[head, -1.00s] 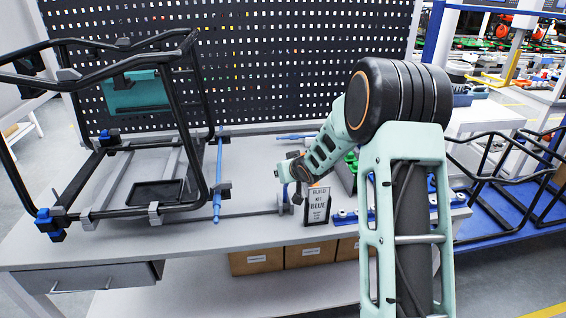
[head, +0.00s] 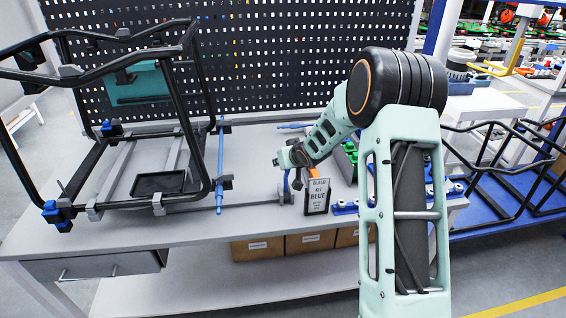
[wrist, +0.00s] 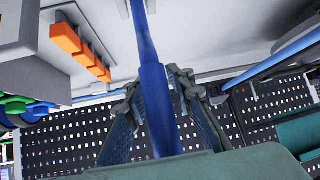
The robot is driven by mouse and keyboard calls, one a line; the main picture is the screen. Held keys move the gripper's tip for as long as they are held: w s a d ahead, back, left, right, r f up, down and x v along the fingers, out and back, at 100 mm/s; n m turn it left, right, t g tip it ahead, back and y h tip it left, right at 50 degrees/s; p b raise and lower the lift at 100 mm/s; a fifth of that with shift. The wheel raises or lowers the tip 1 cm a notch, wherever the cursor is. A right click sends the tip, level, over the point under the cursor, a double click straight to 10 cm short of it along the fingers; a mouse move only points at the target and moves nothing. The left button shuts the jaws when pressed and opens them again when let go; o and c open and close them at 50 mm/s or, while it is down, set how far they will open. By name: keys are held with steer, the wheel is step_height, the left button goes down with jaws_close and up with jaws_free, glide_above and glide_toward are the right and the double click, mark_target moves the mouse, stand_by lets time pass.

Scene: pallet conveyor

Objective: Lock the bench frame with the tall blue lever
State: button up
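The black tubular bench frame (head: 205,110) stands on the left of the workbench, a teal panel (head: 138,85) hanging in it. A small upright blue lever (head: 285,186) stands right of the frame, close to the sign, partly hidden by my gripper (head: 296,172). In the wrist view a blue shaft (wrist: 148,60) runs between the two fingers of my gripper (wrist: 153,85). The fingertips are close to it on both sides; whether they press on it I cannot tell. A long blue rod (head: 220,165) lies right beside the frame.
A "Build kit blue" sign (head: 317,197) stands just right of my gripper. Green bins (head: 351,155) and a blue rail (head: 345,208) are partly hidden behind my arm. Another blue rod (head: 293,126) lies farther back, before the pegboard (head: 290,60). A black tray (head: 158,184) lies within the frame.

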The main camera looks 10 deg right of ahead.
steer(key=shift+o, duration=0.5)
steer(key=shift+s, duration=0.1)
steer(key=v, duration=1.2)
